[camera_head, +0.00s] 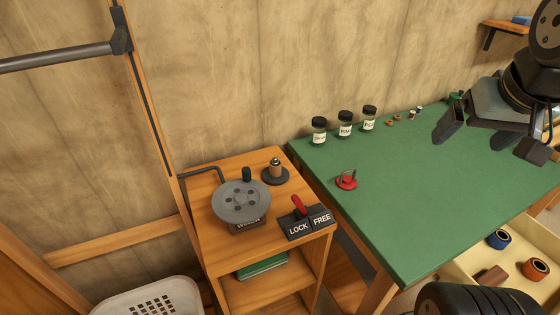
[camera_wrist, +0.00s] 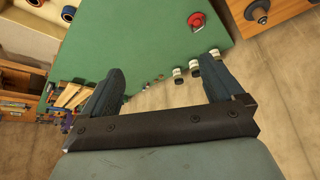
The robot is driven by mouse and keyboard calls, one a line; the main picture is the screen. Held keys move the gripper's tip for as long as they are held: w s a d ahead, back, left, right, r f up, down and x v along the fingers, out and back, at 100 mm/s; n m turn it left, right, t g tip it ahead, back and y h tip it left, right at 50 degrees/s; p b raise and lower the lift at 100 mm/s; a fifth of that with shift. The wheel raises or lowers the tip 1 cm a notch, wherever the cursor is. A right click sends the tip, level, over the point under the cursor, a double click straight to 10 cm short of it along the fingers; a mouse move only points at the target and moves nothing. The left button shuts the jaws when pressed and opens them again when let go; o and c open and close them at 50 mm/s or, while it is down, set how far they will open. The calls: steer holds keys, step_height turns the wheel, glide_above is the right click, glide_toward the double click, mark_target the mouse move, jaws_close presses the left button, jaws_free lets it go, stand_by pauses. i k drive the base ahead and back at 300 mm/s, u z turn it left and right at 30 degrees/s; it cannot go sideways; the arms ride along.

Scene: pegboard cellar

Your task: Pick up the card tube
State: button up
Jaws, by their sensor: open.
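My gripper (camera_head: 488,140) is open over the green table at the upper right of the head view, with its two fingers apart and nothing between them. In the wrist view its fingers (camera_wrist: 163,75) spread over the green top and the wall beyond. I cannot make out for certain which thing is the card tube. A short orange-brown ring-shaped piece (camera_head: 535,270) with a dark hole lies in the open cream drawer (camera_head: 479,262) at the lower right. A blue ring-shaped roll (camera_head: 499,239) lies in the same drawer. My gripper is apart from both.
The green table (camera_head: 410,200) is mostly bare, with a red-handled piece (camera_head: 346,180) and several black-lidded jars (camera_head: 345,124) near its left and back edges. A wooden stand (camera_head: 215,255) with a grey crank wheel (camera_head: 241,202) and LOCK/FREE switch (camera_head: 306,222) adjoins at left. A white basket (camera_head: 150,298) stands below.

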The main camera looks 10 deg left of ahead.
mark_target(274, 170)
steer(key=z, duration=0.05)
steer(key=k, duration=0.5)
steer(key=z, duration=0.95)
steer(key=k, duration=0.95)
steer(key=u, duration=1.4)
steer(key=i, duration=0.9)
steer(key=u, duration=0.05)
